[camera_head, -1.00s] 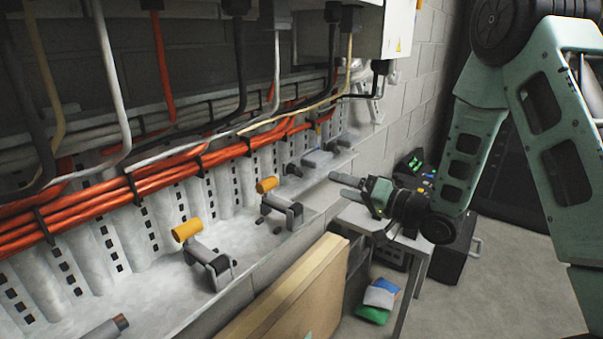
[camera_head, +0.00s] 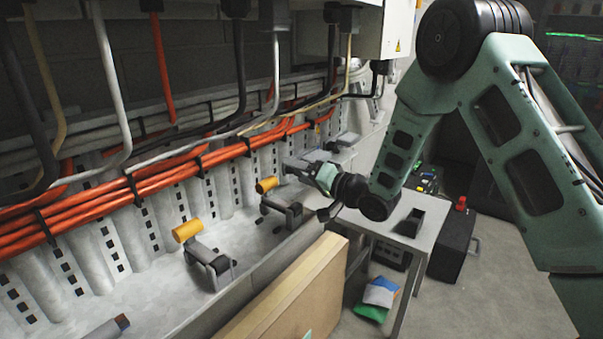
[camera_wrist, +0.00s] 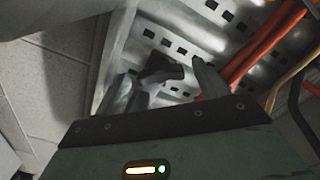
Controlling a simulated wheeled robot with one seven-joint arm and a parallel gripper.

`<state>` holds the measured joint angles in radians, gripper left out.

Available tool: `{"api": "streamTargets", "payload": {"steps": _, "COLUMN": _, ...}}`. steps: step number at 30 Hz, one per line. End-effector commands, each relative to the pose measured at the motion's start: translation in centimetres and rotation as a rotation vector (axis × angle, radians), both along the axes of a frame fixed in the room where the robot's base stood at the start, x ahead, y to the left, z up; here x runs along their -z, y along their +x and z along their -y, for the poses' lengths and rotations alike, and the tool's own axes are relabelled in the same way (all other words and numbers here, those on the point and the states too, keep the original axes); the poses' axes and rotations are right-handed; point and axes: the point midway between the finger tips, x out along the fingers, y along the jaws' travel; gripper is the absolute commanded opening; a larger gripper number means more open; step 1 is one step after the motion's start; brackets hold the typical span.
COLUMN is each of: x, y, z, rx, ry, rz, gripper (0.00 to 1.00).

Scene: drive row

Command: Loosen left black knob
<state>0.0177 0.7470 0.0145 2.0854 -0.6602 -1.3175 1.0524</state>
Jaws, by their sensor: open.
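My gripper (camera_head: 291,169) is open, above and just beyond this second fitting in the head view. In the wrist view, its two fingers (camera_wrist: 165,75) stand apart, with a dark blocky part (camera_wrist: 160,68) showing between and beyond them. I cannot tell which part this is, or whether the fingers touch it.
Orange cables (camera_head: 150,182) run along the slotted wall behind the fittings. A grey box (camera_head: 375,25) and hanging cables are above. A small table (camera_head: 378,225) with a black holder (camera_head: 410,222) and a wooden board (camera_head: 290,285) stand in front of the ledge.

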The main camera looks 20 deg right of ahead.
Motion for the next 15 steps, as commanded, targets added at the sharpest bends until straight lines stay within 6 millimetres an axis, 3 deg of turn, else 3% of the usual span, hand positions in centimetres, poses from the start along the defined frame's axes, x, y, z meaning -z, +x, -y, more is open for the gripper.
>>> {"api": "streamTargets", "payload": {"steps": 2, "x": 0.00, "y": -0.02, "z": 0.01, "rx": 0.000, "ry": 0.000, "rz": 0.000, "gripper": 0.70}}
{"api": "streamTargets", "payload": {"steps": 6, "x": -0.01, "y": -0.03, "z": 0.03, "rx": 0.000, "ry": 0.000, "rz": 0.000, "gripper": 0.31}}
{"api": "streamTargets", "payload": {"steps": 7, "x": -0.01, "y": -0.03, "z": 0.03, "rx": 0.000, "ry": 0.000, "rz": 0.000, "gripper": 0.28}}
{"api": "streamTargets", "payload": {"steps": 15, "x": 0.04, "y": -0.03, "z": 0.06, "rx": 0.001, "ry": -0.013, "rz": 0.011, "gripper": 0.28}}
